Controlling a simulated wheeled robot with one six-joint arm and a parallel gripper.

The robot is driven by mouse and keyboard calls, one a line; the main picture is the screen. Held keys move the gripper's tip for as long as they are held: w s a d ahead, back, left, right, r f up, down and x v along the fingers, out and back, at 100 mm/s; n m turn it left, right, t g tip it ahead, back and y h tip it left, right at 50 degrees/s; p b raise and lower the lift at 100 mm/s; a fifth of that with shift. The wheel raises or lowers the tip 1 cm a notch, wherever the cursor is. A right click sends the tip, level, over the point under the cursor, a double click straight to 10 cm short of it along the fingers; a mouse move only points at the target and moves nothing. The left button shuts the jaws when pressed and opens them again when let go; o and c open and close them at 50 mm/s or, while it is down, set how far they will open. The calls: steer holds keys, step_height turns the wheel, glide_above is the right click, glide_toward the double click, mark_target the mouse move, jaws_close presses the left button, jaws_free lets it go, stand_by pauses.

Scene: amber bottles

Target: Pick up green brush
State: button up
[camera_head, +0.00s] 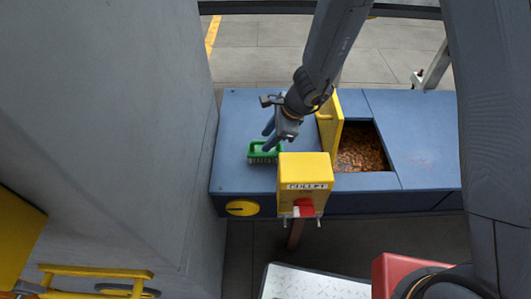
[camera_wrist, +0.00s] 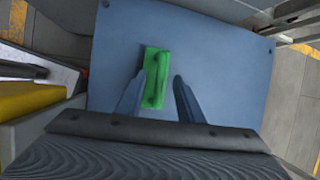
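The green brush (camera_head: 262,152) lies on the blue bench top (camera_head: 233,125), near the left end, in the head view. It has a raised green handle and pale bristles at its near edge. My gripper (camera_head: 268,138) is above the brush and partly covers it in the head view. In the wrist view, the green brush (camera_wrist: 155,78) lies ahead, closer to the left finger than to the right. The two fingers of my gripper (camera_wrist: 157,85) are apart, with nothing held between them. Whether the left finger touches the brush cannot be told.
A yellow box marked "GULLET" (camera_head: 305,172) stands right beside the brush at the bench's front. An upright yellow panel (camera_head: 329,125) borders an open bin of brown pieces (camera_head: 360,148). A grey wall (camera_head: 110,120) rises on the left. Bare bench top lies behind the brush.

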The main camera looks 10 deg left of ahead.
steer(key=shift+a+f, duration=0.15)
steer(key=shift+f, duration=0.15)
steer(key=shift+c, duration=0.4)
jaws_close()
steer(key=shift+r, duration=0.1)
step_height(320, 180, up, 10)
steer(key=p, duration=0.3)
